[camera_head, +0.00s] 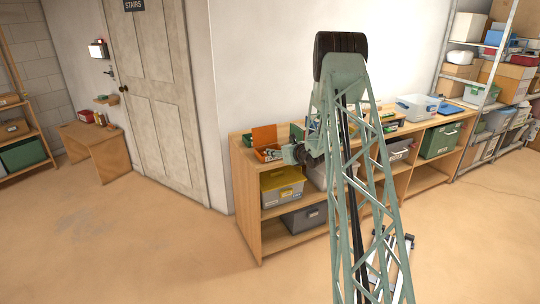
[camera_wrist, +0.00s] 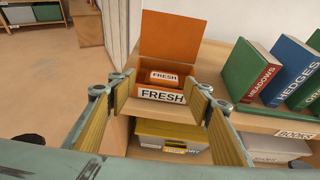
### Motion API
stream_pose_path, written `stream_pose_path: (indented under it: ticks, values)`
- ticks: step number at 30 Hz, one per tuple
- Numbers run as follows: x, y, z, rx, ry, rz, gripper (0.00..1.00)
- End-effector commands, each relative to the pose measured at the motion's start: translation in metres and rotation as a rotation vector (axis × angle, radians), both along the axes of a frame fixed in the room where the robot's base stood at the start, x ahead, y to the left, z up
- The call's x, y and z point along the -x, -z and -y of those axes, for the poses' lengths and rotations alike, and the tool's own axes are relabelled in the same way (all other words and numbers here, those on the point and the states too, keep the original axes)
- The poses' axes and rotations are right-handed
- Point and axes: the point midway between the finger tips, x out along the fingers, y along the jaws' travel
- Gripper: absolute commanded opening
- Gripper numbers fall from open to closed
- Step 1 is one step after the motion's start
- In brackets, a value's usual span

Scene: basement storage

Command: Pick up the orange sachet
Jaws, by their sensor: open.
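An orange box (camera_wrist: 146,91) with its lid raised stands on the end of a wooden shelf unit; its front label reads FRESH. Inside it lies an orange item with a smaller FRESH label, which looks like the orange sachet (camera_wrist: 178,69). My gripper (camera_wrist: 162,88) is open, with one finger to each side of the box in the wrist view. Nothing is held between the fingers. In the head view my gripper (camera_head: 272,154) is at the box, below its raised orange lid (camera_head: 264,136); the sachet cannot be made out there.
Upright books (camera_wrist: 254,72) stand on the shelf top right of the box, near a BOOKS label. A grey bin with a yellow lid (camera_head: 283,176) sits on the shelf below.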

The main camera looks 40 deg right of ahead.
Motion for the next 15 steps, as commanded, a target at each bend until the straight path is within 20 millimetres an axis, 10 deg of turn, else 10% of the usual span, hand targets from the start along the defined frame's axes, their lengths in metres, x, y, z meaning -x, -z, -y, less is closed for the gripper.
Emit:
stream_pose_path:
  ticks: [15]
  values:
    - [0.0035,0.0106,0.0113,-0.014,0.027,0.001,0.46]
